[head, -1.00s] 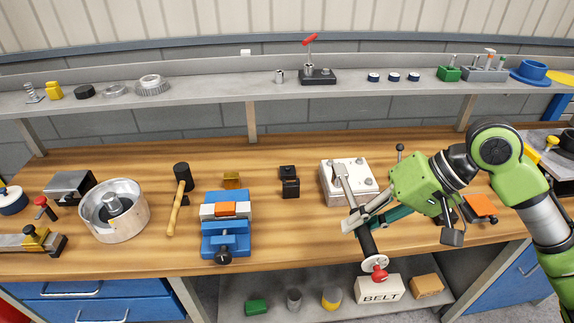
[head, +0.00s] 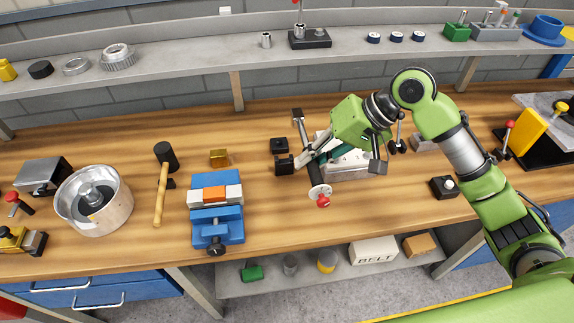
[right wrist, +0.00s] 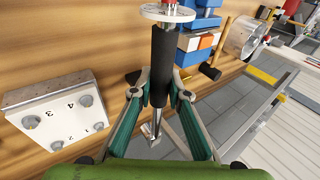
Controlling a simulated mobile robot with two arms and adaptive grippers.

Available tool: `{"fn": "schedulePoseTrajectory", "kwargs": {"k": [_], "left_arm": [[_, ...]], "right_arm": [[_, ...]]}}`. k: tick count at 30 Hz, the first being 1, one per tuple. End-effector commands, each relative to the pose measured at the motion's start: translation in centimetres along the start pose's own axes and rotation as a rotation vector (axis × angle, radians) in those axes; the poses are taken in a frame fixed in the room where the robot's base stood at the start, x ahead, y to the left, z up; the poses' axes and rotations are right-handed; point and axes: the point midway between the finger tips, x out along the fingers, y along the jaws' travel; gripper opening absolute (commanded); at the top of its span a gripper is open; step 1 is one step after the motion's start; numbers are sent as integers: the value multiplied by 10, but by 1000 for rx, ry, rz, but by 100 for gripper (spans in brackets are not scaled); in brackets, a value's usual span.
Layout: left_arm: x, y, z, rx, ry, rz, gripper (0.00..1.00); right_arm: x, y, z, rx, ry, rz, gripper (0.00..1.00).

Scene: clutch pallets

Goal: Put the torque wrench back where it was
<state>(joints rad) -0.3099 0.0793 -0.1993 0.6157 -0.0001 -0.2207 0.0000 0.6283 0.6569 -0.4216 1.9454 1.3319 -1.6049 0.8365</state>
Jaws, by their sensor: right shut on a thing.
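The torque wrench has a grey metal head (head: 297,115), a black handle (head: 314,174) and a red end knob (head: 323,201). My right gripper (head: 307,160) is shut on its handle. In the right wrist view the fingers (right wrist: 160,88) close on the black handle (right wrist: 161,58) from both sides. The pale end disc shows at the top, and the metal head (right wrist: 152,132) points toward the wrist. In the head view the wrench is just right of two small black blocks (head: 279,145). I cannot tell its exact height above the bench. My left gripper is not in view.
A white block with numbered bolts (right wrist: 58,115) stands beside the gripper, partly hidden by it in the head view. A blue vise (head: 217,226), mallet (head: 161,193) and metal bowl (head: 95,228) lie left. Bare bench separates the vise from the black blocks. A shelf (head: 180,80) runs behind.

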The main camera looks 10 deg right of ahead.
Motion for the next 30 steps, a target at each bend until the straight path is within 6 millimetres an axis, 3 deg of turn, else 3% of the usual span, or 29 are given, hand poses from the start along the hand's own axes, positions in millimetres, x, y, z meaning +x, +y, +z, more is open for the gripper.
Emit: {"fn": "schedulePoseTrajectory", "kwargs": {"k": [2, 9, 15, 24, 30], "left_arm": [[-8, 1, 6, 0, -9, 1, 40], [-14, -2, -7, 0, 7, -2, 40], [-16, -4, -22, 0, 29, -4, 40], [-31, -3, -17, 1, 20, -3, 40], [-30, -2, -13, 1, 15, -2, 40]], "right_arm": [[13, -9, -12, -1, 3, -6, 0], [59, -2, -26, -1, 4, -4, 0], [73, 0, -32, -2, 5, -5, 0], [103, 17, -32, 0, 5, -3, 0], [107, 20, -32, -3, 8, -4, 0]]}}
